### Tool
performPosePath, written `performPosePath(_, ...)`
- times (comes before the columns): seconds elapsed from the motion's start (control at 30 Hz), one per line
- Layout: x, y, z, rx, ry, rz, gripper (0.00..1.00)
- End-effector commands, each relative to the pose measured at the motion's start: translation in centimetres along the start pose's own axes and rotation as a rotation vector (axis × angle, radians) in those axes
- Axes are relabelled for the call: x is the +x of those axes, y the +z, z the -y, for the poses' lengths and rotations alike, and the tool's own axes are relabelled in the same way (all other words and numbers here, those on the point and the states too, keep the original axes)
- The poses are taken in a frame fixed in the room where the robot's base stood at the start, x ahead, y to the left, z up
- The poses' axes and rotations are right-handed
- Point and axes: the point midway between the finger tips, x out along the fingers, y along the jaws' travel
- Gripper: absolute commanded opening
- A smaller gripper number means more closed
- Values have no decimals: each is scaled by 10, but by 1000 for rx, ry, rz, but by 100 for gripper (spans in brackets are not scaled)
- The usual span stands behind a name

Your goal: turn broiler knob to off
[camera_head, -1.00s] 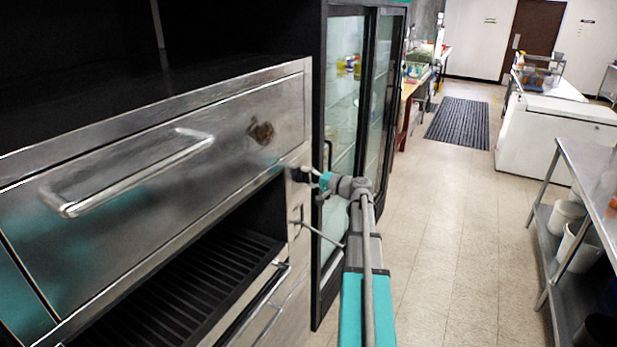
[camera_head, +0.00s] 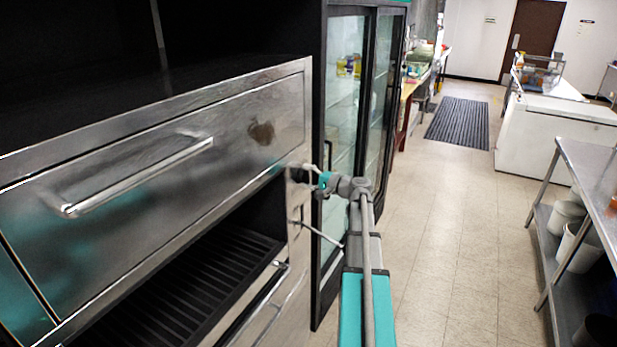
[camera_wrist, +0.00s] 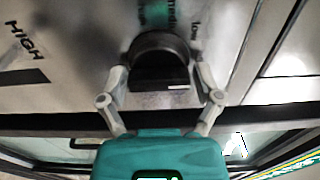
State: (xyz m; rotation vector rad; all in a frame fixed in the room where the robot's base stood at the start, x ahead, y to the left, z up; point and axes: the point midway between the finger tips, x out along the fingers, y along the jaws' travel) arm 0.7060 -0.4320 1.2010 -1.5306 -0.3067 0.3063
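The broiler knob (camera_wrist: 158,62) is a round black knob with a raised grip bar, seen close in the wrist view on a metal panel. The word "HIGH" is printed to its left, and "medium" and "low" above it. My gripper (camera_wrist: 160,80) has one finger on each side of the knob, and the fingertips appear to press against its sides. In the head view my gripper (camera_head: 311,172) is at the right front edge of the broiler (camera_head: 120,165), and it mostly hides the knob. No "off" mark can be read.
A long drawer handle (camera_head: 140,178) sticks out from the broiler front, left of my gripper. A glass-door fridge (camera_head: 345,120) stands just beyond. The tiled floor (camera_head: 450,230) to the right is open, up to a metal table (camera_head: 590,165).

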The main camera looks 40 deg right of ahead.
Motion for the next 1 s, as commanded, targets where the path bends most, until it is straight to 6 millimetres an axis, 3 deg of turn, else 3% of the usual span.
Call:
performPosePath(0.57,-4,2,-1,-3,4,1,100)
performPosePath(0.77,-18,1,-1,-3,4,-1,100)
performPosePath(1.0,-50,2,-1,-2,4,0,100)
